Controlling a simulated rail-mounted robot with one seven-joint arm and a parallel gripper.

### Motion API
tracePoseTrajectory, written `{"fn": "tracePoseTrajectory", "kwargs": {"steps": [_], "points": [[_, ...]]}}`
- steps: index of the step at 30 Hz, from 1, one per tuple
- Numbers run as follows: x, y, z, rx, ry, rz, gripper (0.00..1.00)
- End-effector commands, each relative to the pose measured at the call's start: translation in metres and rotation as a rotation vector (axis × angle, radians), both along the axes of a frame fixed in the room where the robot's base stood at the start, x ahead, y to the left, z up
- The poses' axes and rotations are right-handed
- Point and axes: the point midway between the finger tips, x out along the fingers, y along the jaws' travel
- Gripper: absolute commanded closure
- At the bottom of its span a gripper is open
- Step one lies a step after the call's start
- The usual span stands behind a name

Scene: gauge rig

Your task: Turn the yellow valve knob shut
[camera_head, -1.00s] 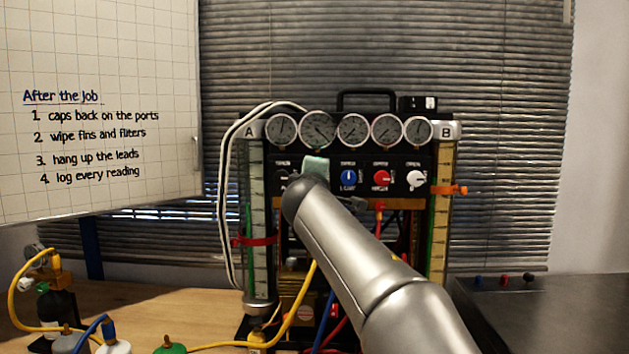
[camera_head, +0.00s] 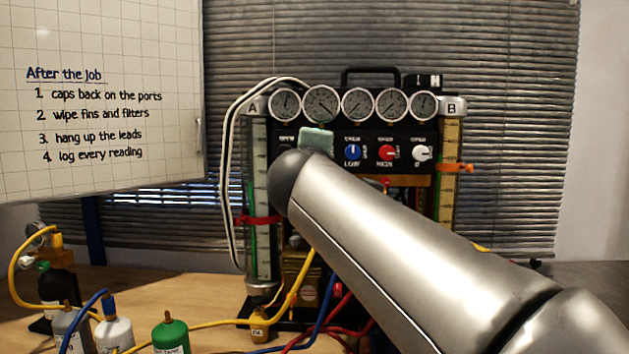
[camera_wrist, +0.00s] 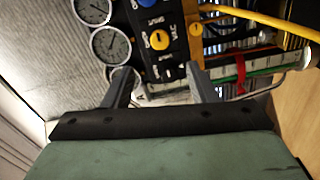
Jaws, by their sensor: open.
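The yellow valve knob (camera_wrist: 159,39) shows in the wrist view on the dark control panel, just beyond and between my fingertips. It looks round, and its pointer is too small to read. My gripper (camera_wrist: 160,67) is open, with one finger on each side of the picture and nothing held. The knob lies ahead of the fingers, apparently not touched. In the head view, my wrist covers the panel where the yellow knob sits, so only the blue knob (camera_head: 352,152), red knob (camera_head: 387,152) and white knob (camera_head: 421,153) show.
Gauges (camera_head: 358,104) line the panel above the knobs. A yellow hose (camera_wrist: 265,17) crosses close to the panel in the wrist view. Tubes stand at both sides of the rig, the left one with a red clamp (camera_head: 258,220). Bottles, including a green one (camera_head: 171,334), stand front left.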

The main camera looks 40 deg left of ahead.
Motion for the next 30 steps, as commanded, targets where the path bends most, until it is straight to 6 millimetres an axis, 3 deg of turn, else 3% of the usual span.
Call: {"fn": "tracePoseTrajectory", "kwargs": {"steps": [4,11,26,30], "points": [[-0.025,-0.016,-0.001,0.0,0.0,0.002,0.48],[-0.042,-0.028,0.0,0.0,0.0,0.001,0.48],[-0.043,-0.029,0.0,-0.001,0.001,0.0,0.48],[-0.029,-0.043,-0.005,-0.004,0.04,-0.034,0.48]]}}
